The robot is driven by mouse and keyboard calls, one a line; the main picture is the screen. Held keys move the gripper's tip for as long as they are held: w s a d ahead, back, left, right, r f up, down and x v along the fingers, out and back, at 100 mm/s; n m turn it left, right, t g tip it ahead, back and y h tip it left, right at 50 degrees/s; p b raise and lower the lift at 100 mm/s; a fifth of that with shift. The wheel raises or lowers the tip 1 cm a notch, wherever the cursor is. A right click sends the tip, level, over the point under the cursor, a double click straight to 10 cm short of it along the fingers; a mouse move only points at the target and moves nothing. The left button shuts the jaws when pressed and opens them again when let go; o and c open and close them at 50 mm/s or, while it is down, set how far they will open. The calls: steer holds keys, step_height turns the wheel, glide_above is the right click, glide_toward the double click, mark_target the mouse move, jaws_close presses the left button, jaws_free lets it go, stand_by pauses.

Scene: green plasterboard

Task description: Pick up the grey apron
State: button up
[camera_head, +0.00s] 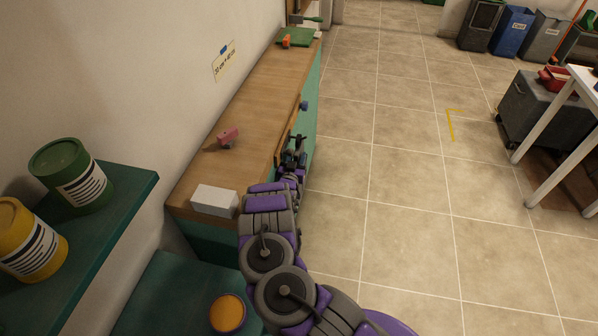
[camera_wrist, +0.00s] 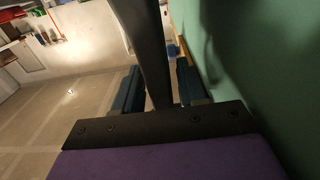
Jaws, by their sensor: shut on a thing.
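My gripper (camera_head: 295,156) is beside the front edge of the wooden-topped bench, near the green bench front. In the wrist view its two dark fingers (camera_wrist: 157,75) are on either side of a dark grey strip (camera_wrist: 149,35), which I take to be the grey apron seen edge-on. The gripper is shut on it. The strip runs from the top of the wrist view down to the gripper body. The apron's full shape is not visible, and I cannot make it out in the head view.
Green (camera_head: 72,176) and yellow (camera_head: 30,240) cans stand on a teal shelf at left. The tiled floor (camera_head: 400,180) at right is clear, up to a white table (camera_head: 583,95).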

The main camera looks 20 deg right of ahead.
jaws_close()
steer(key=shift+r, duration=0.2)
